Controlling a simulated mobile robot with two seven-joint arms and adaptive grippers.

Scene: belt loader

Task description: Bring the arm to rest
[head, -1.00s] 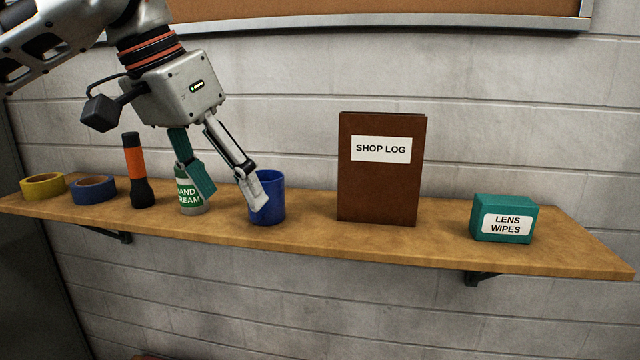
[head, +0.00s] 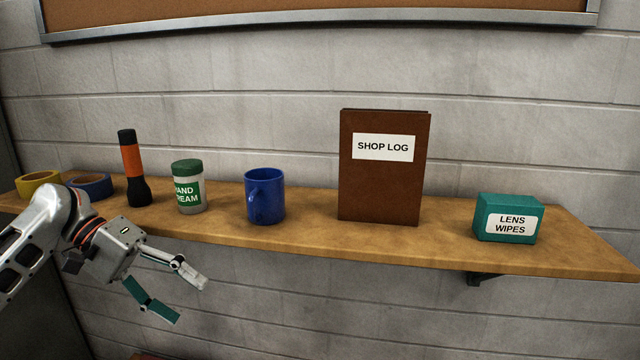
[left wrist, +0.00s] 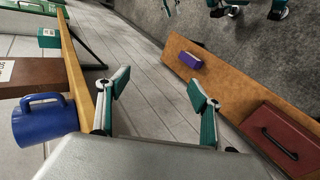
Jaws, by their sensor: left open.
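My left gripper (head: 184,300) is open and empty at the lower left of the head view, in front of and below the shelf's front edge. Its two fingers are spread, one pale and one teal. My left arm comes in from the left edge and covers part of the shelf's left end. My right gripper is not in the head view.
The wooden shelf (head: 330,238) holds yellow tape (head: 38,180), blue tape (head: 92,184), a flashlight (head: 133,165), hand cream (head: 188,190), a blue mug (head: 265,197), a shop log (head: 385,185) and lens wipes (head: 507,215). A lower surface (left wrist: 225,85) bears a red box (left wrist: 285,138) and purple block (left wrist: 190,60).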

